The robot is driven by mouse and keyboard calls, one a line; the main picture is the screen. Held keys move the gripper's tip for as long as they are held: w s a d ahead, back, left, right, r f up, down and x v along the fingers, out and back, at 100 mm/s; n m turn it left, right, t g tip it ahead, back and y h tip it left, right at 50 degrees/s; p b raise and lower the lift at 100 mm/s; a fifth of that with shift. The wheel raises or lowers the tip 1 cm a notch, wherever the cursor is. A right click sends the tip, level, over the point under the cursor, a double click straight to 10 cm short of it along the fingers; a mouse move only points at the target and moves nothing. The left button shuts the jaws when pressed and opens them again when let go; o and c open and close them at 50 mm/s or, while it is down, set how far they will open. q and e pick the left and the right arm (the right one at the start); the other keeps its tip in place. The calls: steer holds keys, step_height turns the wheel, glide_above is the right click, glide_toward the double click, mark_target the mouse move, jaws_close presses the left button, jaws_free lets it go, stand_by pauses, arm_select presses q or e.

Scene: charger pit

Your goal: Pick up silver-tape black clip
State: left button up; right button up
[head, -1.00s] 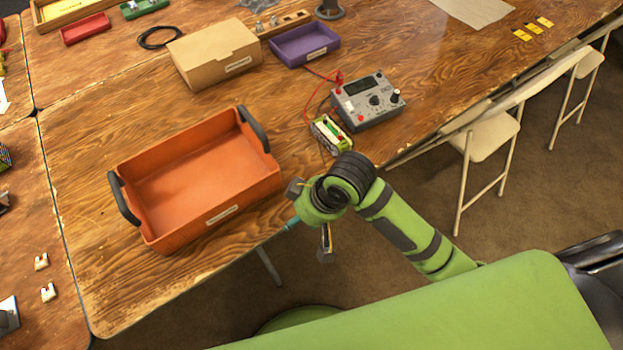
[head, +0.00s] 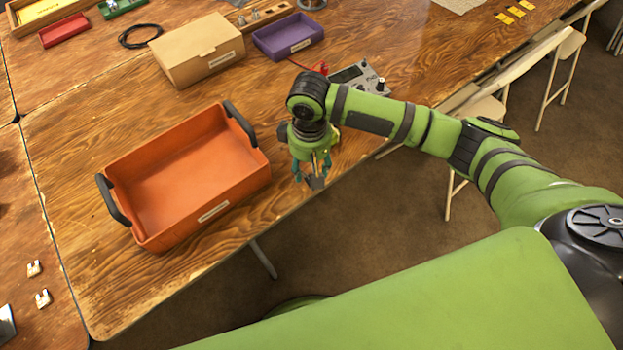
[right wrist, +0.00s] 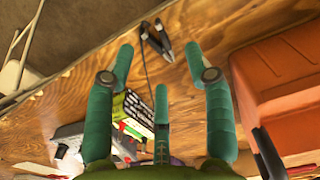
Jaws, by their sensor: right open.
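In the right wrist view a black clip (right wrist: 157,42) with a pale silvery patch lies on the wooden table near its edge, a thin dark cable running from it. My right gripper (right wrist: 159,68) is open and empty, its teal fingers spread, with the clip just beyond and between the outer fingertips. In the head view my right gripper (head: 312,170) points down over the table's front edge, right of the orange bin. I cannot make out the clip there. My left gripper is not in view.
The orange bin (head: 213,211) with black handles stands close left of the gripper. A grey meter box (head: 364,76) is partly hidden behind my arm. A green battery pack (right wrist: 130,108) lies near the fingers in the wrist view. A cardboard box (head: 197,52) and purple tray (head: 288,37) stand behind.

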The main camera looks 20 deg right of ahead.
steer(key=shift+f, duration=1.85)
steer(key=c, duration=1)
steer(key=shift+o, duration=0.2)
steer(key=shift+r, duration=0.1)
step_height(320, 180, up, 4)
steer(key=shift+w+r, duration=0.1)
steer(key=shift+w, duration=0.05)
steer(key=s+d+r, duration=0.6)
steer(key=s+d, duration=0.1)
steer(key=d, duration=0.2)
steer(key=shift+s+r, duration=0.35)
